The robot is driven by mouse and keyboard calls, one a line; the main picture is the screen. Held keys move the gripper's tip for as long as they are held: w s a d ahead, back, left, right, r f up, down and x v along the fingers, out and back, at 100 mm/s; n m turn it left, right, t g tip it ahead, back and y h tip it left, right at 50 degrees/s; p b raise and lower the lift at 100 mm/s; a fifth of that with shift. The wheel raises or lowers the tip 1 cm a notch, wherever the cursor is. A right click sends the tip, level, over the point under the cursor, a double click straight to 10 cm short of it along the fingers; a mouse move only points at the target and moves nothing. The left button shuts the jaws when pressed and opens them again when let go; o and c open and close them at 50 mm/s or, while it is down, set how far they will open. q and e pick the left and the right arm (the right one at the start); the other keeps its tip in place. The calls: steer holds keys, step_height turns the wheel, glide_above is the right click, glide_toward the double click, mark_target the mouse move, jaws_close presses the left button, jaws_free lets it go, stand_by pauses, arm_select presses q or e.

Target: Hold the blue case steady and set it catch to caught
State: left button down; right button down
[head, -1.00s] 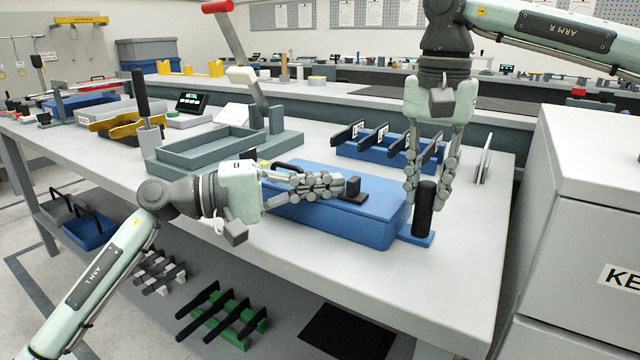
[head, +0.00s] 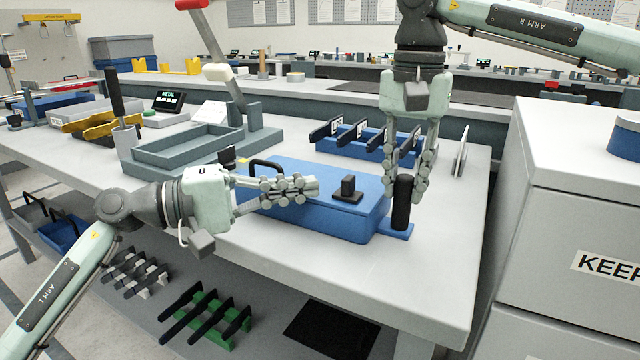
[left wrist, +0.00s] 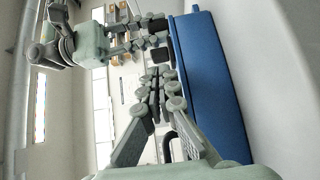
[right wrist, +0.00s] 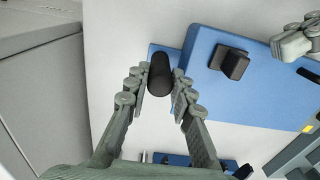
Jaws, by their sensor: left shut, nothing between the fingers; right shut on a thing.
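The blue case (head: 300,205) lies on the light bench, with a black loop handle (head: 265,168) at its back left. A black catch block (head: 348,188) on a flat black base sits on the lid toward the right end. It also shows in the right wrist view (right wrist: 232,62). My left gripper (head: 312,184) is shut and empty over the lid, its fingertips just left of the catch with a small gap. My right gripper (head: 408,188) points down, shut on the upright black post (right wrist: 160,75), which stands on a blue tab at the case's right end.
A blue rack with several black-handled pieces (head: 365,142) stands behind the case. A grey tray fixture (head: 190,148) with a lever is at the back left. A grey cabinet (head: 570,200) stands right of the bench. Bench top in front of the case is clear.

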arm_select(q)
steer(key=v, duration=0.6)
steer(key=shift+a, duration=0.25)
arm_select(e)
steer(key=c, duration=1.2)
jaws_free()
steer(key=shift+r, duration=0.1)
